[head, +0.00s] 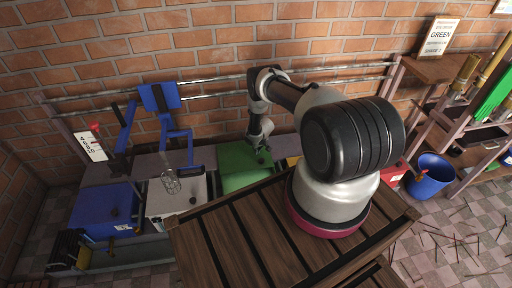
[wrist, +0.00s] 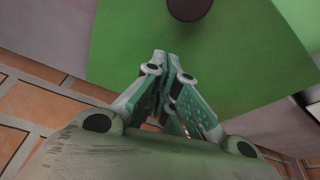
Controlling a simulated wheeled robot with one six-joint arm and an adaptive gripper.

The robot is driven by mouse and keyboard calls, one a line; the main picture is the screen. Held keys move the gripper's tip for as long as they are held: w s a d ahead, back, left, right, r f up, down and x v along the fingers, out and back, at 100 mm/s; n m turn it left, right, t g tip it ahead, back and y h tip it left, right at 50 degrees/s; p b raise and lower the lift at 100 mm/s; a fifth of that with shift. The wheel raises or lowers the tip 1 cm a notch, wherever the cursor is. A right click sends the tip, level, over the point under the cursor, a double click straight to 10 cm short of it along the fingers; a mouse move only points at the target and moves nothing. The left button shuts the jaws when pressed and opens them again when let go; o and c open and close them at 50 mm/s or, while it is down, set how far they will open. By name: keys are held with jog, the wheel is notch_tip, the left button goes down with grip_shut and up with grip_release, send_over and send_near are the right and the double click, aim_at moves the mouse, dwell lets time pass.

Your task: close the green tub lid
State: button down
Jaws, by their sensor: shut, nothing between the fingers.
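The green tub lid (head: 237,160) shows in the head view, in the row of tubs along the brick wall, partly covered by my arm. Its green surface (wrist: 225,65) fills the upper middle of the wrist view, with a round dark knob (wrist: 190,6) at the top edge. I cannot tell whether the lid lies fully flat on its tub. My gripper (head: 262,149) is at the lid's right part in the head view. In the wrist view its fingers (wrist: 168,58) are shut and empty, pointing at the green surface. I cannot tell whether they touch it.
A white tub (head: 180,198) and a blue tub (head: 103,208) stand left of the green one. A blue frame (head: 160,105) rises behind them. A slatted wooden top (head: 245,240) lies in front. A blue bucket (head: 430,173) and a shelf (head: 482,133) are at the right.

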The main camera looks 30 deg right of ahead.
jog(key=shift+s, duration=1.5)
jog(key=s+a, duration=0.2)
jog(key=s, duration=0.7)
jog(key=s+a, duration=0.3)
jog(key=s, duration=0.6)
jog(key=shift+s+a, duration=0.15)
jog(key=shift+s, duration=0.1)
jog(key=shift+s+f, duration=0.1)
